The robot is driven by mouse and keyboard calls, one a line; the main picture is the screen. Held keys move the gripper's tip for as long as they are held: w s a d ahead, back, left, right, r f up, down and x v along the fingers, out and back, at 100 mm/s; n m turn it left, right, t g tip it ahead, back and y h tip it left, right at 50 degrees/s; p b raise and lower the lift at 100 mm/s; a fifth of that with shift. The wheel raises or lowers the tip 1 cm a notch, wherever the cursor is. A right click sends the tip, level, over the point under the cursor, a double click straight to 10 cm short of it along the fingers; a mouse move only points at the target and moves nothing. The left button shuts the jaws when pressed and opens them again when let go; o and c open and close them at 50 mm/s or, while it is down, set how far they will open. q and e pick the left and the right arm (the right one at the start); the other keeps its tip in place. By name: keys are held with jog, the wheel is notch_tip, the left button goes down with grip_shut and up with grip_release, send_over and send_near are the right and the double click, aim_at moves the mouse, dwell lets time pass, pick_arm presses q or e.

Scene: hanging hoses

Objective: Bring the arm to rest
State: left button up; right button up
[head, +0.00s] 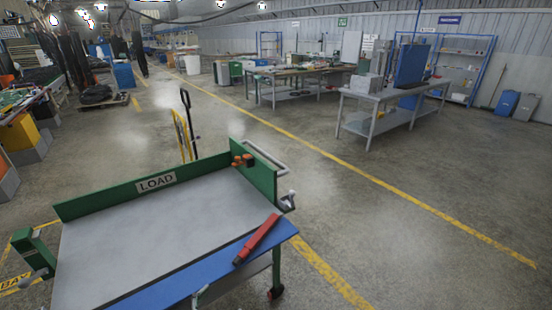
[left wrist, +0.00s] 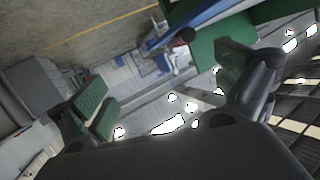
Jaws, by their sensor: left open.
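My left gripper (left wrist: 160,88) shows in the left wrist view. Its two green-padded fingers stand wide apart with nothing held between them. In the head view I cannot tell for sure whether the green and grey part at the lower left edge is mine. A green bench (head: 150,240) with a grey top and a LOAD sign stands in front of me. A red tubular piece with a dark end (head: 257,239) lies across its blue front strip (head: 190,275). Small orange pieces (head: 243,160) sit at its back right corner. My right gripper is not in view.
A hand truck with a yellow frame (head: 181,135) stands behind the bench. A grey table (head: 390,98) with boxes and a longer worktable (head: 290,72) stand farther back. Open floor with yellow lines lies to the right. Shelves and benches line the left.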

pick_arm(q)
jog(key=s+a+f+g+y, duration=0.25)
jog(key=a+f, duration=0.45)
jog(key=f, duration=0.7)
jog(key=s+a+f+n+g+y, duration=0.1)
jog(key=s+a+f+g+y, duration=0.1)
jog(key=s+a+f, duration=0.5)
jog(key=s+a+f+g+y, duration=0.15)
jog(key=s+a+f, duration=0.25)
jog(key=s+f, duration=0.5)
jog(key=s+a+f+n+g+y, duration=0.1)
jog(key=s+a+f+g, duration=0.2)
jog(key=s+a+f, duration=0.5)
jog(key=s+d+f+n+g+y, duration=0.1)
jog(key=s+d+f+g, duration=0.1)
jog(key=s+f, duration=0.45)
jog(key=s+d+f+n+g, duration=0.1)
jog(key=s+d+f+g, duration=0.2)
jog(key=s, duration=0.6)
jog(key=w+d+f+t+h, duration=0.1)
jog(key=w+d, duration=0.4)
jog(key=d, duration=0.5)
jog(key=shift+w+d+f+n+t, duration=0.15)
jog(key=shift+d+f+n+t, duration=0.15)
jog(key=shift+d+f+n, duration=0.15)
